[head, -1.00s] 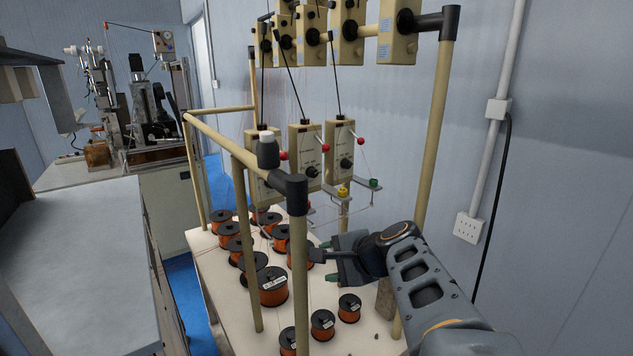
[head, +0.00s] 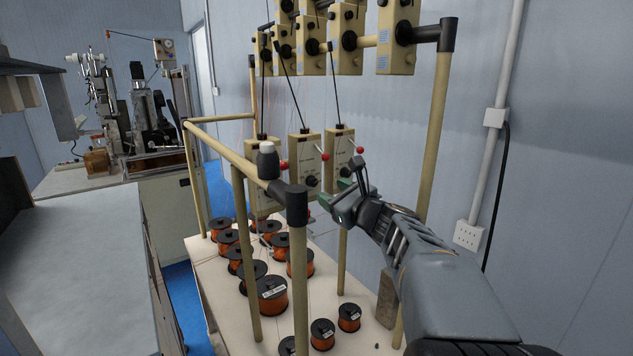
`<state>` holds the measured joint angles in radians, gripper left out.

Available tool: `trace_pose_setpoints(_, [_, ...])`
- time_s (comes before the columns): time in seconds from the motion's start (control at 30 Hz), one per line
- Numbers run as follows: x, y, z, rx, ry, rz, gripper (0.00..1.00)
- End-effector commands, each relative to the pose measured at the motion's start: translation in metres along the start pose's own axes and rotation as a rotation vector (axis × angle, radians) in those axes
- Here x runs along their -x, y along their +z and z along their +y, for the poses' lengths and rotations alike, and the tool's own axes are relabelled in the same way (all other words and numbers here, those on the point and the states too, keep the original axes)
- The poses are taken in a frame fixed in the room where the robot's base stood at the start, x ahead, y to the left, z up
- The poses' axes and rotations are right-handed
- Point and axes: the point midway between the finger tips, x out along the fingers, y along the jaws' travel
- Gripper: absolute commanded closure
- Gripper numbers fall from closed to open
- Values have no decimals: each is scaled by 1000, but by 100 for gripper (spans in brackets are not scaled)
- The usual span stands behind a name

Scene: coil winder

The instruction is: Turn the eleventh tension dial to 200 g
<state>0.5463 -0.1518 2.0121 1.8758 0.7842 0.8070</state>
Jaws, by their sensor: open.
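Beige tension boxes with black dials hang on the frame in an upper row, with one upper box (head: 397,38) at the right end. Three lower boxes show: a left box (head: 262,205), a middle box (head: 305,160) and a right box (head: 340,145), with red-balled levers. The middle box's dial (head: 312,181) is visible. The right box's dial is partly hidden by my gripper (head: 336,191). My gripper is open and empty, its green-padded fingers in front of the right box's lower part. Contact cannot be told. Dial numbers and scale marks are too small to read.
Beige frame posts stand close to my arm, including a front post (head: 299,270) and a right post (head: 437,130). Several orange wire spools (head: 270,294) stand on the table below. A grey worktop (head: 75,260) lies at left.

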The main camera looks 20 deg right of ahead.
Motion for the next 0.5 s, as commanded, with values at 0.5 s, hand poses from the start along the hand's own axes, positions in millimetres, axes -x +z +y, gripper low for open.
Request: trace_pose_setpoints(0.5, [-67,0,0,2,1,1,45])
